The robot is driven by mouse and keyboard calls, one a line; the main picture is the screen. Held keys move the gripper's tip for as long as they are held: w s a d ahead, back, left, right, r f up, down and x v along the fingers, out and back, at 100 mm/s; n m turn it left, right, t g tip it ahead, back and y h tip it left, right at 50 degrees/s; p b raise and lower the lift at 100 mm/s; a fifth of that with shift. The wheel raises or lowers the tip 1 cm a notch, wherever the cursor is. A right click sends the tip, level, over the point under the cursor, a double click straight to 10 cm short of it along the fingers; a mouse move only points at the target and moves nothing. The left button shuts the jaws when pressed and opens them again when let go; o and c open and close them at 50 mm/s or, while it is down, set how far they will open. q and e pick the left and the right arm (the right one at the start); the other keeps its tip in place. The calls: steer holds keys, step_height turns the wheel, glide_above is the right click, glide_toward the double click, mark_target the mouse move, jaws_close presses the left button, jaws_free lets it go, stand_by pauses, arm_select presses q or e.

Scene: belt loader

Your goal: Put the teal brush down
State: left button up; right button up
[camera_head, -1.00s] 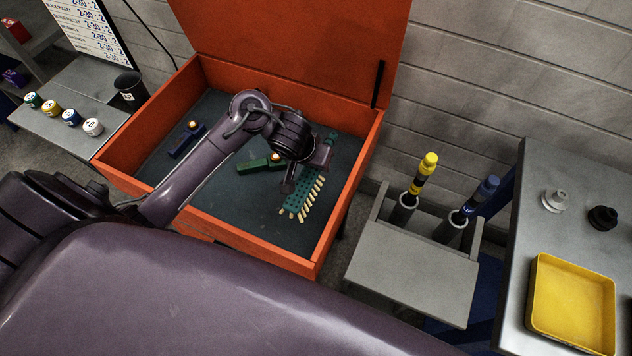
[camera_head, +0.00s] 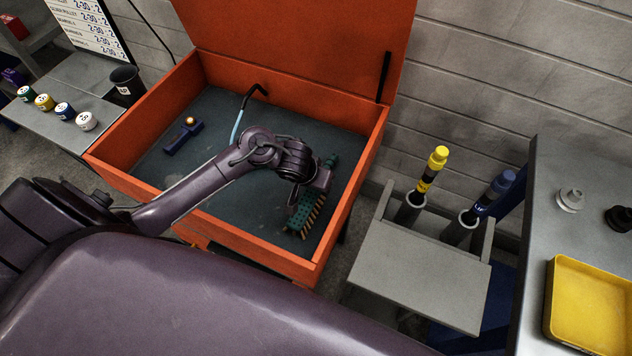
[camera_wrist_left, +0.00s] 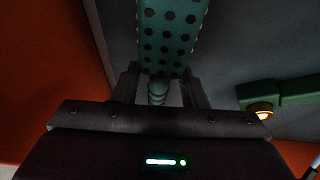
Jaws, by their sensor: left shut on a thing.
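The teal brush (camera_head: 303,219) has a perforated teal body and pale bristles along one side. It is inside the open orange box (camera_head: 228,235), near the box's right wall. My left gripper (camera_head: 308,192) is shut on it. In the left wrist view the brush (camera_wrist_left: 170,35) runs between my two fingers (camera_wrist_left: 160,92), its dotted face showing. I cannot tell whether the brush touches the box floor. My arm hides part of the floor. My right gripper is not in view.
A blue tool (camera_head: 183,136) and a black hooked tool with a light-blue handle (camera_head: 238,125) lie in the box. A green tool with a gold knob (camera_wrist_left: 285,95) shows in the wrist view. A grey holder (camera_head: 415,265) and a yellow tray (camera_head: 585,310) stand right.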

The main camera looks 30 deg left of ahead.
arm_select(q)
steer(key=shift+f, duration=0.15)
steer(key=o, duration=0.9)
steer(key=shift+s+r, duration=0.1)
steer(key=shift+r, duration=0.45)
steer(key=p+v, duration=0.5)
steer(key=v, duration=0.6)
steer(key=shift+s+r, duration=0.1)
